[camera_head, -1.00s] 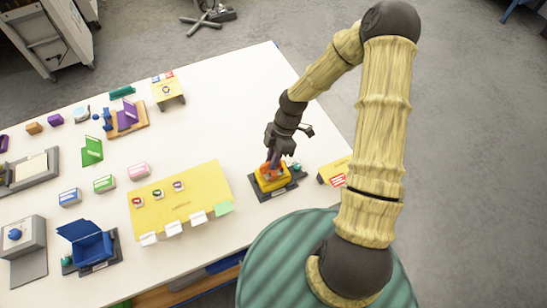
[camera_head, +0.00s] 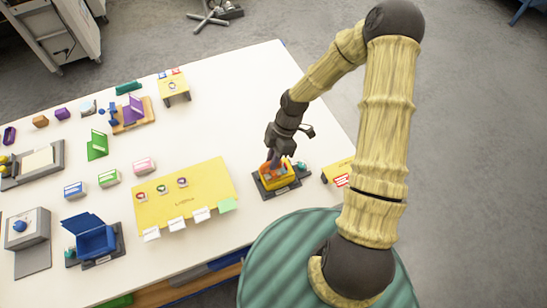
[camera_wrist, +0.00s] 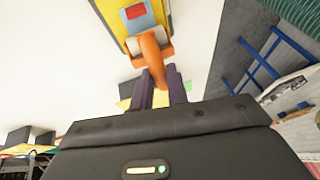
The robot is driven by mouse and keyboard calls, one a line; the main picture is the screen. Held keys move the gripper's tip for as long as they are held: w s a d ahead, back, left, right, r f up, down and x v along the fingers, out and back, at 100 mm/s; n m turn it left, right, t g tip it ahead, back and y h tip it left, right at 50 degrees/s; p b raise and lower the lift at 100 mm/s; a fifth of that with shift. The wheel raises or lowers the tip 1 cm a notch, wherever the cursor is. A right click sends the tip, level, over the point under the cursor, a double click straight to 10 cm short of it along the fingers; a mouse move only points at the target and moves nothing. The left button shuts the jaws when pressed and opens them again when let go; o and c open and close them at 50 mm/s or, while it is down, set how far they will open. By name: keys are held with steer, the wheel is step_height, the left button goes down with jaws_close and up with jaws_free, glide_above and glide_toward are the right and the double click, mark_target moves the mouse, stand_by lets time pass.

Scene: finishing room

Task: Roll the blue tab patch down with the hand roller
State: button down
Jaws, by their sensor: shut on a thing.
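My gripper (camera_wrist: 160,88) is shut on an orange handle (camera_wrist: 151,48), seemingly of the hand roller, with dark purple fingers at its end. In the head view my gripper (camera_head: 277,155) is over a yellow holder (camera_head: 280,181) on a dark base, and the orange part sits at that holder. Whether it is clear of the holder I cannot tell. A yellow board (camera_head: 180,208) lies to the left with three small round-marked pieces on it, white tabs and a green tab (camera_head: 228,205) along its front edge. I cannot pick out a blue tab patch for certain.
An open blue box (camera_head: 95,242) stands at the front left. A small yellow stand (camera_head: 172,88) is at the back. A yellow piece with a red-and-white label (camera_head: 341,180) is at the table's right edge. White table shows between the board and the holder.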

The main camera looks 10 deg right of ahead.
steer(key=shift+a, duration=0.1)
steer(key=shift+s+a+f, duration=0.1)
steer(key=shift+a, duration=0.25)
steer(key=shift+s, duration=0.15)
steer(key=shift+a, duration=0.4)
steer(key=shift+d, duration=0.45)
stand_by(0.3)
